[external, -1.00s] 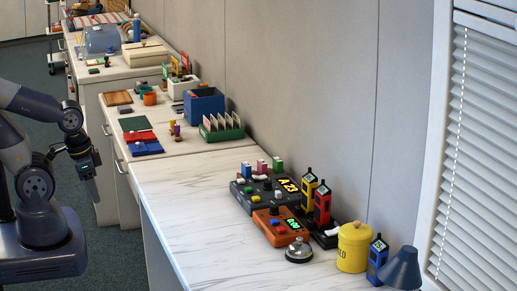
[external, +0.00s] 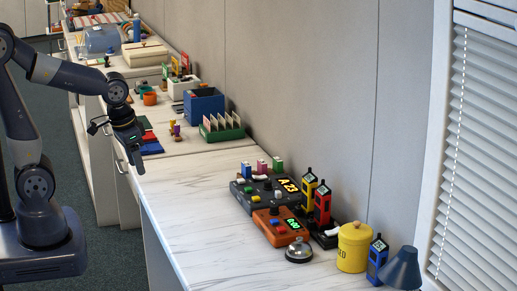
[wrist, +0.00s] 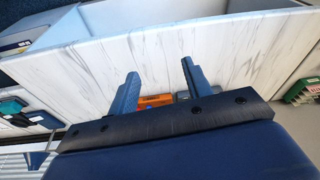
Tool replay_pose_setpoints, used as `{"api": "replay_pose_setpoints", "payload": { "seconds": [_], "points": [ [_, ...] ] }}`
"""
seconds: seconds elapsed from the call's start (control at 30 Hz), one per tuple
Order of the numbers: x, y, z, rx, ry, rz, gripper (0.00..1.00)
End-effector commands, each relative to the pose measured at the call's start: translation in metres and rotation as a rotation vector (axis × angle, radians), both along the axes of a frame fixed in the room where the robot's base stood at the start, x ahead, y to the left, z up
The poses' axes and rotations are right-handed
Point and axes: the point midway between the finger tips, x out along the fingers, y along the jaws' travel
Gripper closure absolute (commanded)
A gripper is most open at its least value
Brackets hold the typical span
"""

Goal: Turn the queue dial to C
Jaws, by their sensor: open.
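A dark grey console (external: 243,200) with an amber "A 23" display (external: 288,185) and small coloured buttons stands on the white marbled counter, against the wall. A dark round knob (external: 267,185) shows on its top; its pointer and letters are too small to read. My gripper (external: 138,169) is open and empty above the left edge of the counter, well left of the console. In the wrist view its two fingers (wrist: 158,78) are spread, with part of an orange console (wrist: 155,101) showing far beyond them.
The orange console (external: 268,229), a silver bell (external: 299,250) and yellow and red handsets (external: 309,192) crowd around the grey console. A yellow canister (external: 354,247) stands to the right. A green card rack (external: 223,134) is behind. The counter's left part (external: 190,210) is clear.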

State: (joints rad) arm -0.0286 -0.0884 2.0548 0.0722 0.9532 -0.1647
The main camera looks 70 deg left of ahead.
Motion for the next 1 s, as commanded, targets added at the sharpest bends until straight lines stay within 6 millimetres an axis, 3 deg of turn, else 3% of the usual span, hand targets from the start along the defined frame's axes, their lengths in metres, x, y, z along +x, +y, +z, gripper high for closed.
{"api": "replay_pose_setpoints", "payload": {
  "seconds": [0.03, 0.2, 0.47, 0.8, 1.0],
  "points": [
    [0.023, 0.004, 0.005, 0.004, -0.002, 0.026, 0.53],
    [0.094, 0.018, 0.016, 0.013, -0.022, 0.125, 0.53],
    [0.200, 0.043, 0.012, 0.026, -0.057, 0.276, 0.53],
    [0.320, 0.082, -0.030, 0.041, -0.111, 0.474, 0.53],
    [0.367, 0.101, -0.061, 0.047, -0.142, 0.571, 0.53]
  ]
}}
